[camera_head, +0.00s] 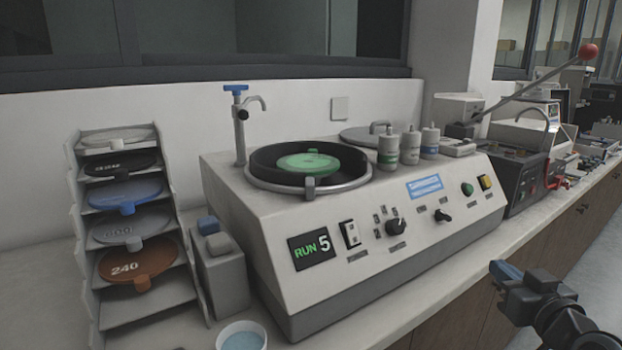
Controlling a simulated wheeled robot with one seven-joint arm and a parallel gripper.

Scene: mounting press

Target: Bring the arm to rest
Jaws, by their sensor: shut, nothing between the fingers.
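My gripper (507,272) is at the lower right, in front of the counter's edge. It is shut and holds nothing. It is apart from the machine and touches nothing that I can see. My dark arm runs from it out of the picture at the bottom right.
A grey polishing machine (365,275) stands on the counter, its display reading RUN 5, with a green disc (308,161) in its bowl. A disc rack (90,240) stands left. A dark unit (520,160) and a red-knobbed lever (588,51) are right. The floor space at the right is free.

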